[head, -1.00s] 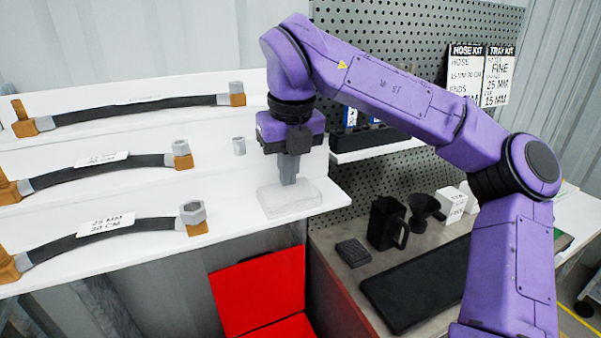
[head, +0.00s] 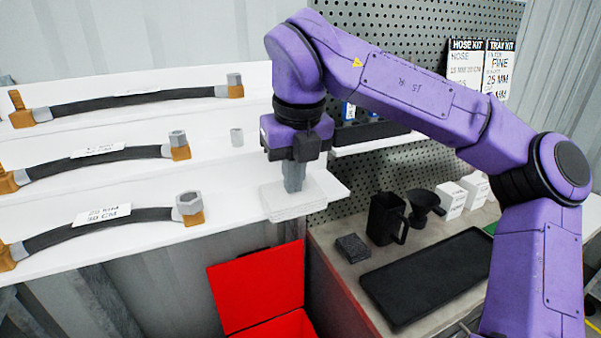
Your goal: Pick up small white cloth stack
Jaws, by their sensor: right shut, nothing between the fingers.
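My right gripper (head: 293,188) points straight down over the stack from above. Its grey fingers are together with nothing held, and their tips meet the far part of the stack's top; I cannot tell whether they press on it. My left gripper is not in view.
Hoses lie on the stepped white shelves (head: 228,218) at left. A small grey fitting (head: 237,138) stands behind the stack. Below are an open red box (head: 258,285), a black tray (head: 425,275), a black jug (head: 386,218) and a dark sponge-like block (head: 352,248).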

